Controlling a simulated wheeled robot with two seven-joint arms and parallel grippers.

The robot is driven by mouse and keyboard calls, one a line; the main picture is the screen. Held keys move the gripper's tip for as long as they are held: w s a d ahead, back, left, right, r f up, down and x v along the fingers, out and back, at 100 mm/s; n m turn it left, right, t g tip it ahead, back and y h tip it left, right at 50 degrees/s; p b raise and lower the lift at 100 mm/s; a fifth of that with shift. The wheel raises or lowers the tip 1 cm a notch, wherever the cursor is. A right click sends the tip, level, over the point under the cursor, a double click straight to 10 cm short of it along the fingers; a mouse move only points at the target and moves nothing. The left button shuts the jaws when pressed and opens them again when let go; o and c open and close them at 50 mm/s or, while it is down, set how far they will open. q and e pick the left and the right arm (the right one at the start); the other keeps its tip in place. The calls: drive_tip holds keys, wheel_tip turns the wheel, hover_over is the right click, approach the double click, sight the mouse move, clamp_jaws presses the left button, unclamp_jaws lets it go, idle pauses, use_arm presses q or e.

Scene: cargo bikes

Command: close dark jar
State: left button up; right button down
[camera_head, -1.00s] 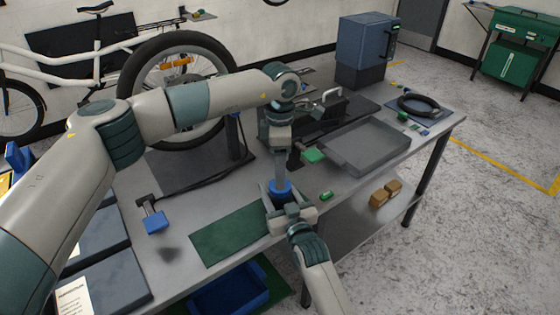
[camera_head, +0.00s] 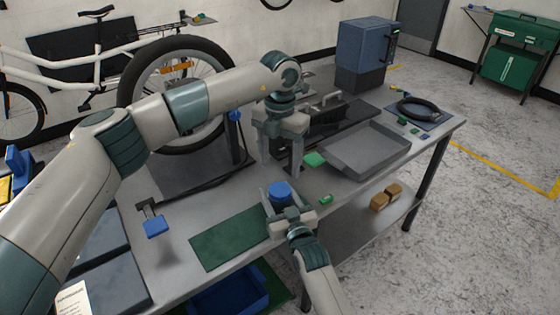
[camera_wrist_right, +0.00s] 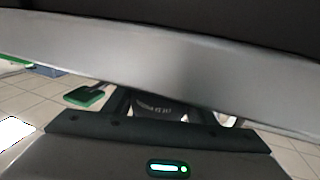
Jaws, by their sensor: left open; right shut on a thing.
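The dark jar (camera_head: 283,207) stands near the front edge of the workbench, with a round blue lid (camera_head: 279,189) on top. My right gripper (camera_head: 291,216) is shut on the jar from the front side and hides most of its body. I cannot tell how tightly the lid sits. My left gripper (camera_head: 281,165) is open and empty, fingers pointing down, just behind and above the lid and apart from it.
A green mat (camera_head: 228,238) lies left of the jar, and a small green block (camera_head: 326,199) lies to its right. A blue-headed tool (camera_head: 156,227) lies at left.

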sight(280, 189)
idle(0.4)
use_arm(q)
drive_tip(key=shift+f, duration=4)
drive_tip(key=shift+c, duration=0.7)
drive_tip(key=c, duration=1)
drive_tip(key=shift+o, duration=0.2)
drive_tip(key=o, duration=1.2)
drive_tip(key=shift+o, duration=0.2)
drive_tip(key=shift+r, duration=0.1)
